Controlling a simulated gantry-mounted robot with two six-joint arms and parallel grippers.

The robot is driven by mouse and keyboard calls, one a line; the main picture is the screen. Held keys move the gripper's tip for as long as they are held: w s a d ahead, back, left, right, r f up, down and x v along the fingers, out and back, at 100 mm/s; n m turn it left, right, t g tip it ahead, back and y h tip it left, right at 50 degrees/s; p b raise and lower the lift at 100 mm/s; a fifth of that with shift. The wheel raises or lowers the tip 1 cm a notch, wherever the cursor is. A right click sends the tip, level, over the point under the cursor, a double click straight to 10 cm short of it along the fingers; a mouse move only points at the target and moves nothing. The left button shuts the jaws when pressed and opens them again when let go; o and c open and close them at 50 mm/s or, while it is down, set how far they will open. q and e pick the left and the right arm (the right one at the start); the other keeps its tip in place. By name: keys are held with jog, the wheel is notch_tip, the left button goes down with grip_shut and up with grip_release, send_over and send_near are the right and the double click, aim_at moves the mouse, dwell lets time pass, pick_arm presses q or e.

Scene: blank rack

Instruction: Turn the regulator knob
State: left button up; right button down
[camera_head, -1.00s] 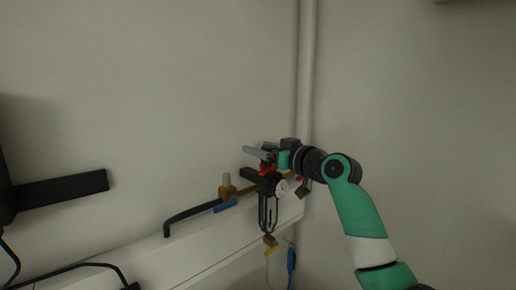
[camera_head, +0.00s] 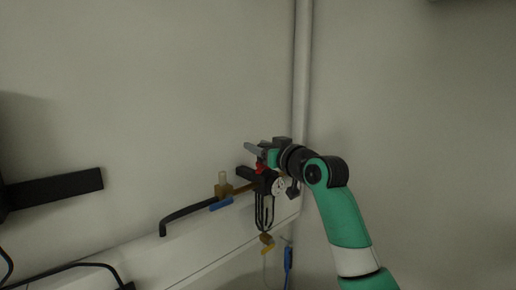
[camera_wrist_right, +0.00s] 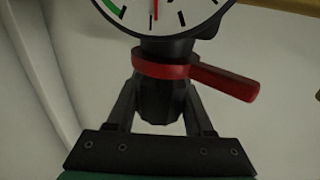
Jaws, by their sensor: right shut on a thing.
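My right gripper (camera_head: 262,154) is at the top of the black regulator (camera_head: 258,180), which hangs on the brass pipework by the wall. In the right wrist view, its two fingers (camera_wrist_right: 159,98) sit on either side of the dark faceted knob (camera_wrist_right: 162,88) and are shut on it. A red ring with a side lever (camera_wrist_right: 225,82) lies around the body just beyond the knob. The white gauge (camera_wrist_right: 160,14) with a red needle is past that; it also shows in the head view (camera_head: 278,187). My left gripper is not in view.
A white ledge (camera_head: 200,245) runs along the wall below the regulator. A blue-handled brass valve (camera_head: 222,190) and a black bent hose (camera_head: 185,213) lie to the left. A white vertical pipe (camera_head: 302,70) stands close behind. A black bar (camera_head: 60,188) juts in from the left edge.

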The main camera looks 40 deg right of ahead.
jog(key=m+h, duration=0.1)
jog(key=m+g+h, duration=0.1)
jog(key=h, duration=0.1)
jog(key=shift+d+h, duration=0.2)
jog(key=shift+h, duration=0.1)
jog(key=shift+s+d+m+g+h, duration=0.15)
jog(key=shift+d+m+g+h, duration=0.1)
jog(key=shift+m+g+h, duration=0.6)
jog(key=shift+s+d+m+g+h, duration=0.2)
jog(key=shift+m+g+h, duration=0.25)
jog(key=shift+m+h, duration=0.8)
jog(key=shift+d+f+h, duration=0.1)
jog(key=shift+h, duration=0.3)
jog(key=shift+c, duration=1.4)
grip_release()
jog(key=shift+w, duration=0.1)
